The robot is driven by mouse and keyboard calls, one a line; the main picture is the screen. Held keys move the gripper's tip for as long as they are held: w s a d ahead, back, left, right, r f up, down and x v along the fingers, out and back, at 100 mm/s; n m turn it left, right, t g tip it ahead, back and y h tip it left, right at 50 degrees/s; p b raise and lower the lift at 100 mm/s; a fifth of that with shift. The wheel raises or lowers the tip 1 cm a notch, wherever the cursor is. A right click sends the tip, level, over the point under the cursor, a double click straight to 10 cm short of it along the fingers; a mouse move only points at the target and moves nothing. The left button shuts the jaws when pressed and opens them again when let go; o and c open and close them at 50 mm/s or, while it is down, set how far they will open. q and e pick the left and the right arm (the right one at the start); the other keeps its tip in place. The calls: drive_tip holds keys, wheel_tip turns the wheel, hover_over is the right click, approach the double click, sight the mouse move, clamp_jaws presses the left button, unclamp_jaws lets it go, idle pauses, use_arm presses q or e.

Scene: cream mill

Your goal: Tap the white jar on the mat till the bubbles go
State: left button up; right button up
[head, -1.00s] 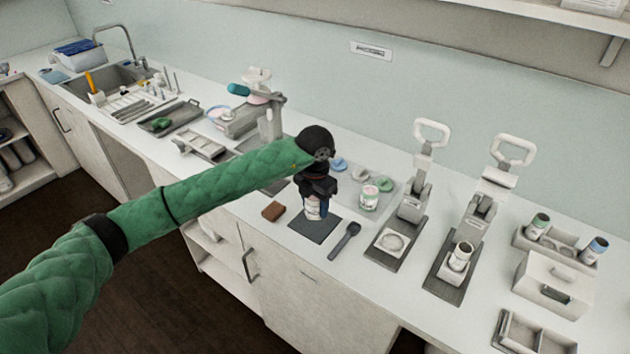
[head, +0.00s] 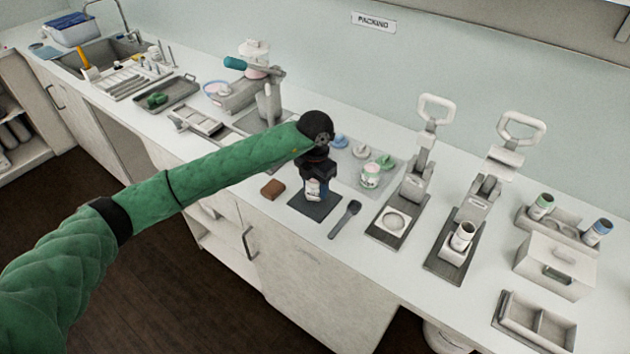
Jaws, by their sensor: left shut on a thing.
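The white jar (head: 313,189) is upright at the dark mat (head: 315,208) on the counter, near the counter's front edge. My left gripper (head: 314,180) points down over the jar and is shut on it, with its dark fingers on the jar's sides. The fingers hide the jar's top, so its contents and any bubbles do not show. I cannot tell whether the jar's base touches the mat or hangs just above it. My right gripper is not in view.
Behind is a clear tray with another jar (head: 371,174) and coloured lids. Two lever presses (head: 413,187) stand to the right.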

use_arm(q)
drive_tip(key=shift+w, duration=0.1)
drive_tip(key=shift+f, duration=0.25)
wheel_tip(320, 180, down, 3)
drive_tip(key=b, duration=0.3)
drive_tip(key=shift+r+p, duration=0.35)
drive_tip(key=shift+r, duration=0.1)
drive_tip(key=shift+c, duration=0.3)
drive_tip(key=shift+r, duration=1.3)
drive_tip(key=shift+f, duration=0.1)
